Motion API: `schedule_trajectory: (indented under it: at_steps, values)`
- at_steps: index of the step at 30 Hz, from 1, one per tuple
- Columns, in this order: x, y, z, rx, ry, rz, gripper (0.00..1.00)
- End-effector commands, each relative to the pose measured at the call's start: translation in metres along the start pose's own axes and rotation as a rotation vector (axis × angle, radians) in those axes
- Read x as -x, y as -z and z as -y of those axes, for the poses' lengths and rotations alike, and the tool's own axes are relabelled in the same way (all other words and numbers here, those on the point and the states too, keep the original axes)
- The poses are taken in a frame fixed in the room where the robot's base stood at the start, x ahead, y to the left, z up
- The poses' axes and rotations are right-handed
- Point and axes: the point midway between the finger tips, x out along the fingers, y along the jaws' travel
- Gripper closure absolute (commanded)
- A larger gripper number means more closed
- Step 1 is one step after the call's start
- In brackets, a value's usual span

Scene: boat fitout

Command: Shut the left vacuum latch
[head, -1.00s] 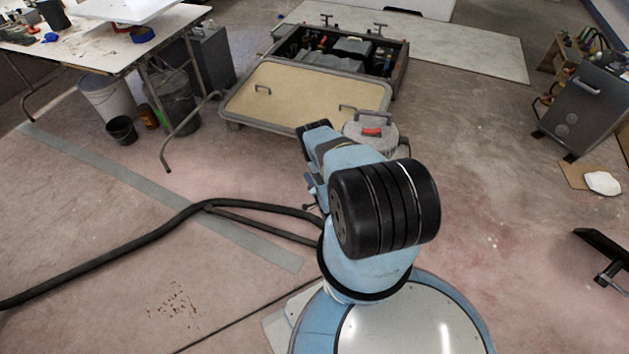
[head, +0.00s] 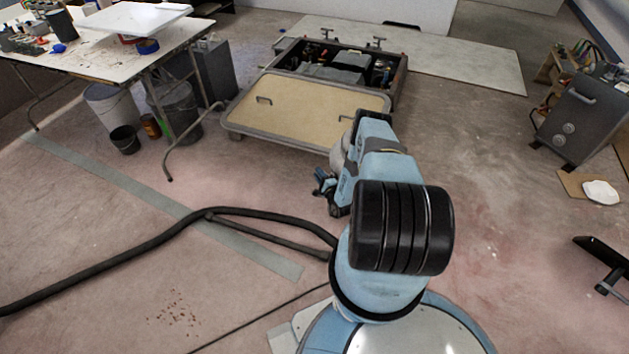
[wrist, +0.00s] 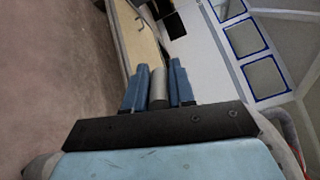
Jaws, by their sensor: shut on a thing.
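My gripper (wrist: 157,88) shows in the wrist view with its two blue fingers on either side of a grey cylindrical piece (wrist: 158,82), shut on it. I cannot tell from this view what that piece belongs to.
A tan hatch panel (head: 300,112) with handles lies in front of an open box of machinery (head: 345,65). A dark hose (head: 130,262) runs across the floor at left. A worktable (head: 110,55) stands at the upper left. A grey cabinet (head: 585,120) stands at right.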

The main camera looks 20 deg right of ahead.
Motion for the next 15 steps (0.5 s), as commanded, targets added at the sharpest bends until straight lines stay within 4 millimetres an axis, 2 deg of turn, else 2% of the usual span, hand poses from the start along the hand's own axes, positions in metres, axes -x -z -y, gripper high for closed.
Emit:
schedule_trajectory:
  at_steps: [4,15]
  values:
    - [0.003,0.012,0.004,-0.089,-0.006,-0.01,1.0]
    - [0.004,0.021,0.01,-0.083,-0.011,-0.011,1.0]
